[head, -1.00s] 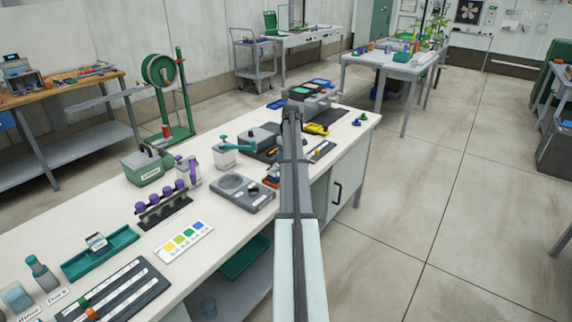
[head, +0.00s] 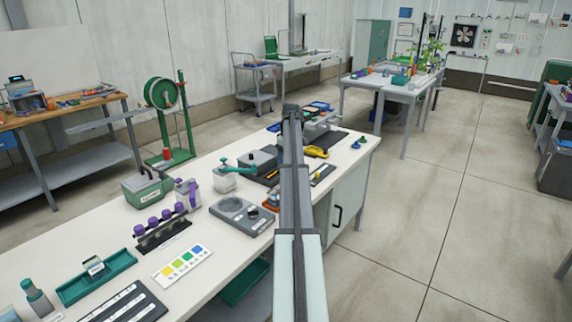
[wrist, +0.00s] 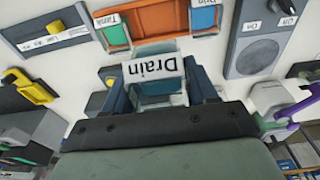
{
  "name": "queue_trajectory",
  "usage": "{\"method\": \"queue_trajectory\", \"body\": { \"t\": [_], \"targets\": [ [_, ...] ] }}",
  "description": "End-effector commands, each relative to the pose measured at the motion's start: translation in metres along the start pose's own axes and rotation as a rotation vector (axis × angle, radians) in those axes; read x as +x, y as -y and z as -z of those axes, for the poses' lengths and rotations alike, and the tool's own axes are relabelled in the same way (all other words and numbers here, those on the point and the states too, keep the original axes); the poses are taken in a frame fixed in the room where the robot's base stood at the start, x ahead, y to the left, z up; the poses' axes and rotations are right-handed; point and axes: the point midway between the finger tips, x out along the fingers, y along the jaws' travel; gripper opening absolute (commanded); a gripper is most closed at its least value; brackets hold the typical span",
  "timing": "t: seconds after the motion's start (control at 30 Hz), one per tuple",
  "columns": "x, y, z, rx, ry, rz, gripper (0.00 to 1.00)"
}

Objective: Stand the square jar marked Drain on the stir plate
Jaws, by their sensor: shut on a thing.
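One finger shows on each side of the jar. The stir plate (wrist: 252,62), grey with a dark round top and On and Off labels, lies to the right in the wrist view, apart from the jar. In the head view the stir plate (head: 228,207) sits on the white bench, left of my arm. My arm hides the gripper and jar there.
In the head view a rack with purple-capped bottles (head: 158,238), a green box (head: 147,190) and a colour chart (head: 184,265) surround the stir plate.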

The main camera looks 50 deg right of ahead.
Motion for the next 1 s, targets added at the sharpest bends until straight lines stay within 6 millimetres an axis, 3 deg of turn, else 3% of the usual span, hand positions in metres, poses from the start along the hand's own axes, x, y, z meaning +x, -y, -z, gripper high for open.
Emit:
{"method": "queue_trajectory", "body": {
  "t": [0.17, 0.57, 0.87, 1.0],
  "targets": [
    [-0.011, 0.000, 0.001, 0.000, 0.000, 0.000, 0.24],
    [-0.011, 0.000, 0.001, 0.029, 0.000, 0.000, 0.24],
    [-0.010, 0.001, -0.002, 0.354, -0.010, -0.022, 0.24],
    [-0.006, 0.022, -0.023, 0.562, -0.020, -0.049, 0.24]
  ]
}}
